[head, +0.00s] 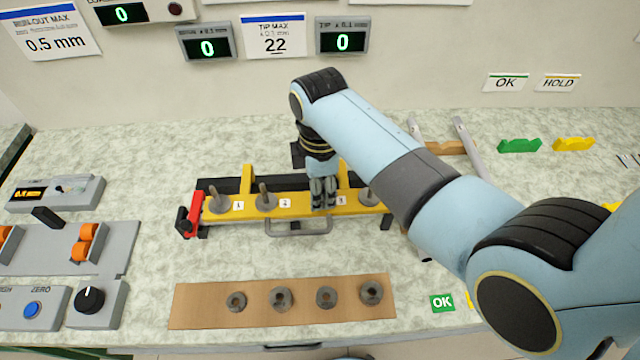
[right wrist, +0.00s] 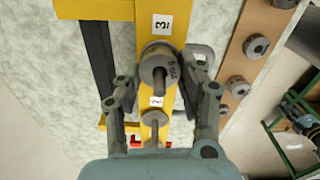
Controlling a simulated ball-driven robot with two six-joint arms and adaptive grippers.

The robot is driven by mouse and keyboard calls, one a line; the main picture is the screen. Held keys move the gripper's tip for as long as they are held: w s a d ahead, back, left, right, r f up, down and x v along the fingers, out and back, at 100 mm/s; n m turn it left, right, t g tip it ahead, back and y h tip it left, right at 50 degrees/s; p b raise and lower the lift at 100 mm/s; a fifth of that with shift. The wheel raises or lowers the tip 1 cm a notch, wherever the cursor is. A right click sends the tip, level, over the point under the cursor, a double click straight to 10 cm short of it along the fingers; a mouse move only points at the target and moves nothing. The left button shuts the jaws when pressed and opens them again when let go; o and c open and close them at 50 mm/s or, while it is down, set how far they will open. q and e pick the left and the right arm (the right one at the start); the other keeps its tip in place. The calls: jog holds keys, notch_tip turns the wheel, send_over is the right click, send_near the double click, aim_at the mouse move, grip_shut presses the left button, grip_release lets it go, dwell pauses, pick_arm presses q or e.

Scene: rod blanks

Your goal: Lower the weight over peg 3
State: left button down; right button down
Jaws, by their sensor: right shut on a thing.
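My right gripper (head: 323,203) is over the yellow bar (head: 300,211), between the labels 2 and 3. It also shows in the right wrist view (right wrist: 159,78), its fingers shut on both sides of a grey ring-shaped weight (right wrist: 158,60) with marks on its side. How high the weight is above the bar I cannot tell. In the head view the gripper hides weight and peg. Label 3 (head: 341,200) is just right of the gripper. My left gripper is not in view.
Other pegs on round bases stand along the bar: peg 1 (head: 219,203), peg 2 (head: 265,200) and one at the right (head: 368,196). A brown board (head: 205,313) with several grey weights lies in front. A red clamp (head: 195,212) is at the bar's left end.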

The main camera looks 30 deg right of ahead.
dwell(0.3)
jog(key=c, duration=0.7)
grip_release()
notch_tip(320, 180, up, 12)
